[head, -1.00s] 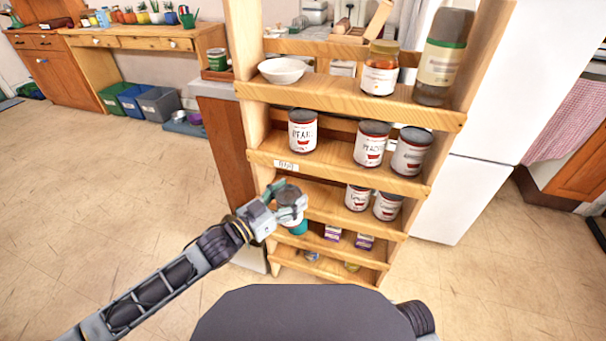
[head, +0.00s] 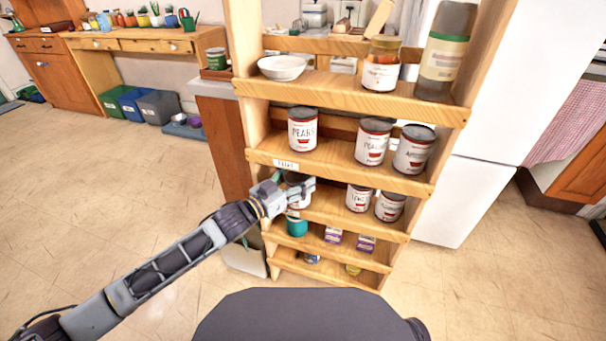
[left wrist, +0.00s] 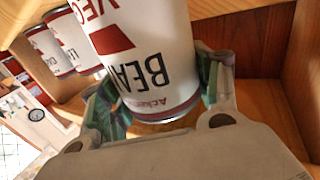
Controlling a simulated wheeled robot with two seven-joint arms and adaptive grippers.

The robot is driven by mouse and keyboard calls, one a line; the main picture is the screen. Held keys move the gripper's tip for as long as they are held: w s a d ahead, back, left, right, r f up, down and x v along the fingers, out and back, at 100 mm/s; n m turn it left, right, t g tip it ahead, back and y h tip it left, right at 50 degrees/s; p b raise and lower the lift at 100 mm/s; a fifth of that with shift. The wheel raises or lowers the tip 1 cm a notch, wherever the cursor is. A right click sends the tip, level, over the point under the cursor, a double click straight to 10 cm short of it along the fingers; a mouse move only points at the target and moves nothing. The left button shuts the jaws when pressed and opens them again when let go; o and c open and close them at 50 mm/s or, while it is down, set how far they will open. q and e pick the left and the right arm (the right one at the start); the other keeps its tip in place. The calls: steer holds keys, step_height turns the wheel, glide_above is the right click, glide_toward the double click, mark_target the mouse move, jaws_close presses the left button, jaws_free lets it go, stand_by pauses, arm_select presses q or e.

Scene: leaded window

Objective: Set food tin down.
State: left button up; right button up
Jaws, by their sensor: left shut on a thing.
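The food tin (left wrist: 148,60), white with a red mark and black lettering starting "BEA", is between the fingers of my left gripper (left wrist: 160,95) in the left wrist view. In the head view my left gripper (head: 292,190) is at the left end of the shelf rack's third shelf (head: 328,208). It mostly covers the tin, whose white side (head: 300,201) shows a little below the fingers. Whether the tin's base touches the shelf board is hidden. My right gripper is not in view.
Two tins (head: 358,198) stand on the same shelf to the right. Pears (head: 302,130) and other tins (head: 372,142) stand on the shelf above. A teal container (head: 297,226) and purple boxes (head: 366,243) are below. The rack's wooden side posts and shelf edges are close to the gripper.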

arm_select(q)
steer(key=shift+w+d+r, duration=0.1)
steer(key=shift+w+d, duration=0.05)
steer(key=shift+w, duration=0.3)
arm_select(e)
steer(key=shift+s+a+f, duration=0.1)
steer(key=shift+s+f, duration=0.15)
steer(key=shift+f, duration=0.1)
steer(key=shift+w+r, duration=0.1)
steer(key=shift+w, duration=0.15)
arm_select(q)
steer(key=shift+w+d, duration=0.15)
steer(key=shift+w, duration=0.35)
steer(key=shift+w+d+f+b, duration=0.25)
steer(key=shift+w+f+b, duration=0.05)
steer(key=shift+w+b, duration=0.35)
steer(key=shift+w+d+f+b, duration=0.2)
steer(key=shift+w+f+b, duration=0.1)
steer(key=shift+w+b, duration=0.3)
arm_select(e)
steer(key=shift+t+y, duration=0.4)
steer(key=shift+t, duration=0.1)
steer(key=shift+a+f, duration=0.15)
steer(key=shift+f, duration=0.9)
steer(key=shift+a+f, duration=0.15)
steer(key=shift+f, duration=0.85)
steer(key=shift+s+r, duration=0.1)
